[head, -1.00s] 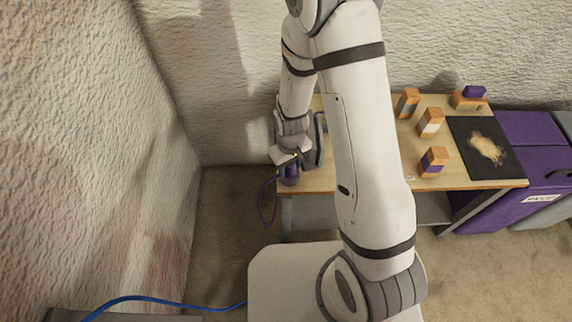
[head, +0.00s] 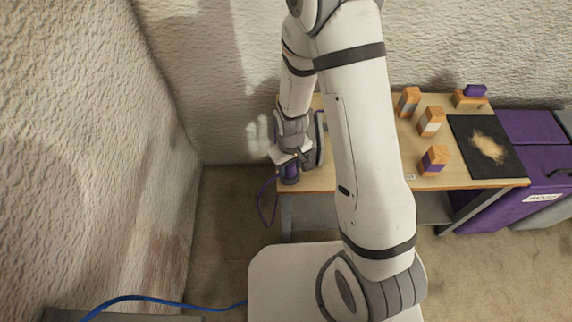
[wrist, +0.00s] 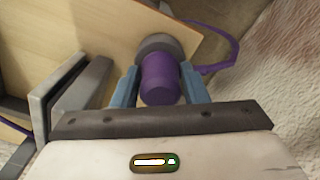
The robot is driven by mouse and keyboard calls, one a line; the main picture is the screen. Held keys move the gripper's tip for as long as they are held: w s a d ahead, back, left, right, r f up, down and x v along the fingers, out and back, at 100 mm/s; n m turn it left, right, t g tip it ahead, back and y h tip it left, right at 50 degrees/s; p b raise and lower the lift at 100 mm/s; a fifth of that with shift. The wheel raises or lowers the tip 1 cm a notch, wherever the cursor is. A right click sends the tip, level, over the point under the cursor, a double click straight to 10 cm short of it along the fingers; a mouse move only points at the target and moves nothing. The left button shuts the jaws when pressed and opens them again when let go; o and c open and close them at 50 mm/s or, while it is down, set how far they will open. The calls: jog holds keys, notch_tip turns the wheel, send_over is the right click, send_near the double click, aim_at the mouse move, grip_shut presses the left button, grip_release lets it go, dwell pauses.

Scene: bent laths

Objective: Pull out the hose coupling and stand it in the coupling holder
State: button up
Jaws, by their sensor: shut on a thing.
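My gripper (head: 291,160) is at the near left corner of the wooden bench, pointing down. It is shut on the purple hose coupling (head: 291,172). In the wrist view the purple coupling (wrist: 160,80) sits between the two light blue fingers of my gripper (wrist: 160,70), with a grey round collar (wrist: 158,44) at its far end. A purple hose (head: 265,205) hangs in a loop off the bench's left edge. I cannot tell whether the collar belongs to the coupling or to a seat on the bench. I cannot make out the coupling holder for certain.
The wooden bench (head: 455,184) carries several orange-sided blocks, such as one (head: 434,160) near the front, and a black mat (head: 471,130). Purple cabinets (head: 520,190) stand at the right. Grey upright plates (wrist: 70,95) are left of the fingers. My arm hides the bench's middle.

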jog(key=shift+f, duration=0.25)
dwell(0.3)
jog(key=o, duration=1.4)
jog(key=o, duration=0.5)
jog(key=shift+c, duration=0.2)
jog(key=shift+r, duration=0.2)
jog(key=shift+r+p, duration=2.35)
jog(key=shift+r, duration=1.25)
